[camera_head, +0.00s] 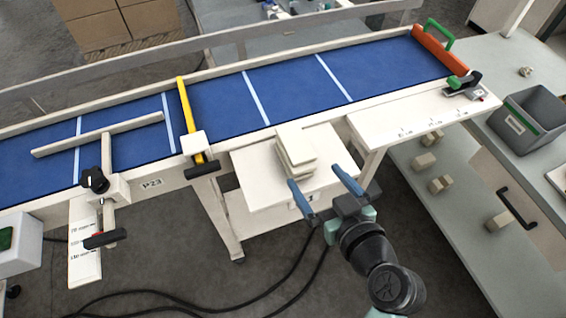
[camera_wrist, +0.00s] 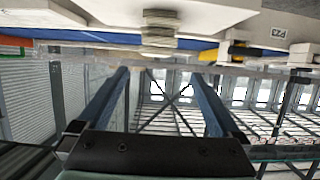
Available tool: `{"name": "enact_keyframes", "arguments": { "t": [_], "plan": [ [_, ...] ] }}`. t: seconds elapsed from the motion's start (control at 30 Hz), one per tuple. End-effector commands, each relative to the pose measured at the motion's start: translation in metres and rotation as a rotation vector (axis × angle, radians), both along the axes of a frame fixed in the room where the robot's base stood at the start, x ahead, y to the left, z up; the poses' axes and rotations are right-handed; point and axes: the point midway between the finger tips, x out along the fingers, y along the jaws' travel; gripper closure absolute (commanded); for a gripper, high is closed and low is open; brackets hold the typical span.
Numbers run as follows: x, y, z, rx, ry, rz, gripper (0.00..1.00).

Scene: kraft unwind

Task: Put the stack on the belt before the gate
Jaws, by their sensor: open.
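The stack (camera_head: 296,150) is several cream slabs, slightly uneven, on a white side shelf (camera_head: 255,190) at the near edge of the blue belt (camera_head: 295,85). It also shows at the top of the wrist view (camera_wrist: 161,32), between the lines of the fingers. My gripper (camera_head: 313,175) is open and empty, its two blue fingers pointing at the stack from the near side; contact is not clear. The fingers also show in the wrist view (camera_wrist: 160,75). A yellow bar (camera_head: 187,110), seemingly the gate, crosses the belt left of the stack.
An orange end block (camera_head: 440,50) with a green handle closes the belt's right end. A cream guide bar (camera_head: 130,128) lies over the belt's left part. A white ledge (camera_head: 420,115) is right of the shelf. A grey bin (camera_head: 530,118) stands at right. The belt right of the yellow bar is clear.

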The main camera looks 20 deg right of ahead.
Motion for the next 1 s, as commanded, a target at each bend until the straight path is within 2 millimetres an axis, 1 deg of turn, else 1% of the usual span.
{"name": "enact_keyframes", "arguments": {
  "t": [0.07, 0.2, 0.3, 0.43, 0.67, 0.87, 1.0],
  "plan": [
    [0.012, 0.0, 0.0, -0.001, -0.001, 0.003, 0.0],
    [0.036, 0.001, -0.007, -0.002, -0.002, 0.004, 0.0],
    [0.051, 0.002, -0.013, -0.002, -0.002, 0.002, 0.0],
    [0.064, 0.002, -0.018, -0.004, -0.002, 0.001, 0.0],
    [0.075, 0.003, -0.021, -0.004, -0.002, 0.001, 0.0],
    [0.097, 0.003, -0.025, -0.004, -0.001, 0.001, 0.0],
    [0.112, 0.004, -0.032, -0.003, -0.002, 0.002, 0.0]
  ]
}}
